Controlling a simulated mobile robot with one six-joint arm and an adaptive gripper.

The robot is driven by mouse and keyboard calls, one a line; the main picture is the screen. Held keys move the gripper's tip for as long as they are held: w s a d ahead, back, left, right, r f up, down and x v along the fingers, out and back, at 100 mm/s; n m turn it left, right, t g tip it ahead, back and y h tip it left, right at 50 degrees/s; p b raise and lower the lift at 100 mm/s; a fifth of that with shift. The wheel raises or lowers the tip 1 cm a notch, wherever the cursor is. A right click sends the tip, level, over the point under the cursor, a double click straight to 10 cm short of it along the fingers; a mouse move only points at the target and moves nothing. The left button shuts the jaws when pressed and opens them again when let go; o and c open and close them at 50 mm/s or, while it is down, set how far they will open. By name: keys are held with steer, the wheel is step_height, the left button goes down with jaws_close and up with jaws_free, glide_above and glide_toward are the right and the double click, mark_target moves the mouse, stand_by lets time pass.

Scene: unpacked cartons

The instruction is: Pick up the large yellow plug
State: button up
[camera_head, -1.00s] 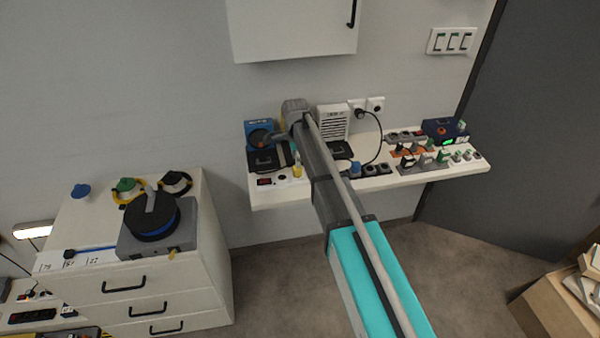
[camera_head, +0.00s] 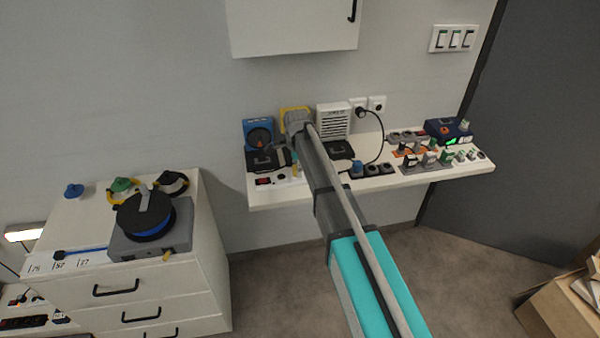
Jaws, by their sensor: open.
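A small upright yellow thing (camera_head: 296,170), which looks like the yellow plug, stands on the white shelf (camera_head: 275,199) near its front left part. It is partly covered and too small to make out in detail. My arm reaches over the shelf from the front, and its wrist is above the back left part. My gripper (camera_head: 283,157) points down beside the yellow thing, just left of it and close by. Its fingers are dark and hard to separate from the black items behind; they appear open and empty. Whether they touch the yellow thing cannot be told.
A blue device (camera_head: 258,134) and a yellow-edged item (camera_head: 293,110) stand at the back of the shelf. A white speaker box (camera_head: 334,121), a blue plug (camera_head: 356,168) and black sockets (camera_head: 378,168) are to the right. A cabinet (camera_head: 292,28) hangs above.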

stand_by(0.4)
jaws_close()
